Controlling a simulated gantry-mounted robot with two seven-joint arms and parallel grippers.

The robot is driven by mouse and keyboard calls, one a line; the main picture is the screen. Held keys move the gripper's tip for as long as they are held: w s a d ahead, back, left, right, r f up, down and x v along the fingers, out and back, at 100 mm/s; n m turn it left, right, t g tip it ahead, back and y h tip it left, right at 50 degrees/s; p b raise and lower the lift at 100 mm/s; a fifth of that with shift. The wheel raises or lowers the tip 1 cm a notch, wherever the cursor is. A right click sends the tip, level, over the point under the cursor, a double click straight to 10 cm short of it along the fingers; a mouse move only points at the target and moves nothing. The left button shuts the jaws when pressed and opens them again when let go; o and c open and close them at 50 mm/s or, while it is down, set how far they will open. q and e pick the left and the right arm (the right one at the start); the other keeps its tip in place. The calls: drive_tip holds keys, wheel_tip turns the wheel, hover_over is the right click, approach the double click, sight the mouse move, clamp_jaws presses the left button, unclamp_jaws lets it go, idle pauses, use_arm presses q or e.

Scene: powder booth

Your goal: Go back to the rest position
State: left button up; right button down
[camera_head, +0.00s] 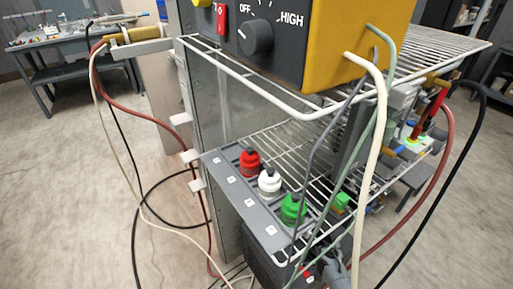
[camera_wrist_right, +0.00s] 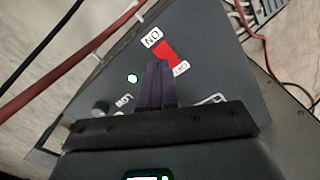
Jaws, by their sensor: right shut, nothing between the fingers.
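My right gripper (camera_head: 328,272) shows at the bottom of the head view, low beside the wire rack. In the right wrist view its dark fingers (camera_wrist_right: 156,85) are together with nothing between them. They are in front of a dark control panel (camera_wrist_right: 205,85) with a red switch (camera_wrist_right: 167,53) and an ON label. Whether the fingertips touch the panel I cannot tell. The red switch also shows in the head view (camera_head: 308,273). My left gripper is not in view.
A wire rack (camera_head: 270,147) carries a yellow and dark control box (camera_head: 345,45) and red (camera_head: 250,162), white (camera_head: 269,182) and green (camera_head: 292,209) capped containers. Hoses and cables, including a cream hose (camera_head: 377,150), hang close to my right gripper. Open floor lies left.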

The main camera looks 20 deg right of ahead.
drive_tip(key=s+f+g+p, duration=0.1)
drive_tip(key=s+f+p, duration=0.15)
drive_tip(key=s, duration=0.65)
drive_tip(key=s+f+g+p, duration=0.1)
drive_tip(key=s+f, duration=0.2)
drive_tip(key=s, duration=0.6)
drive_tip(key=s+a+r+n+h+p, duration=0.1)
drive_tip(key=s+a+r+n+p, duration=0.15)
drive_tip(key=s+r, duration=0.5)
drive_tip(key=a+r+n+t+y+p, duration=0.1)
drive_tip(key=a+r+t, duration=0.3)
drive_tip(key=r, duration=1)
drive_tip(key=a+r+n+t+p, duration=0.15)
drive_tip(key=a+r, duration=0.35)
drive_tip(key=r, duration=0.9)
wheel_tip(320, 180, up, 37)
drive_tip(key=p, duration=3.8)
wheel_tip(320, 180, down, 75)
drive_tip(key=b, duration=7.5)
drive_tip(key=shift+w+m, duration=0.25)
drive_tip(key=shift+m, duration=0.05)
drive_tip(key=shift+r, duration=0.15)
